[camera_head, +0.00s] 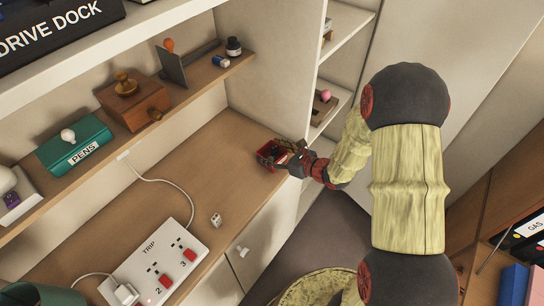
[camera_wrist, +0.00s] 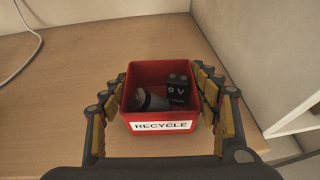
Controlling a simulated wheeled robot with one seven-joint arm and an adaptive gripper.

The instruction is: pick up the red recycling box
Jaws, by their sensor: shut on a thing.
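The red recycling box (camera_wrist: 161,122) is an open-topped box with a white label reading "RECYCLE" in the wrist view. It holds a grey cylindrical battery and a black battery marked "9 V". My gripper (camera_wrist: 163,98) has one finger on each side of the box, shut on its side walls. In the head view the box (camera_head: 268,153) is at the right end of the wooden desk top, with my gripper (camera_head: 287,156) at it. The box looks upright. I cannot tell whether its base touches the desk.
On the desk (camera_head: 150,170) are a white power strip (camera_head: 155,265) and a small die (camera_head: 216,220). A shelf above holds a green pens box (camera_head: 75,145) and a wooden box (camera_head: 133,102). A pale side panel (camera_head: 265,65) and open shelves (camera_head: 325,100) stand close to my gripper.

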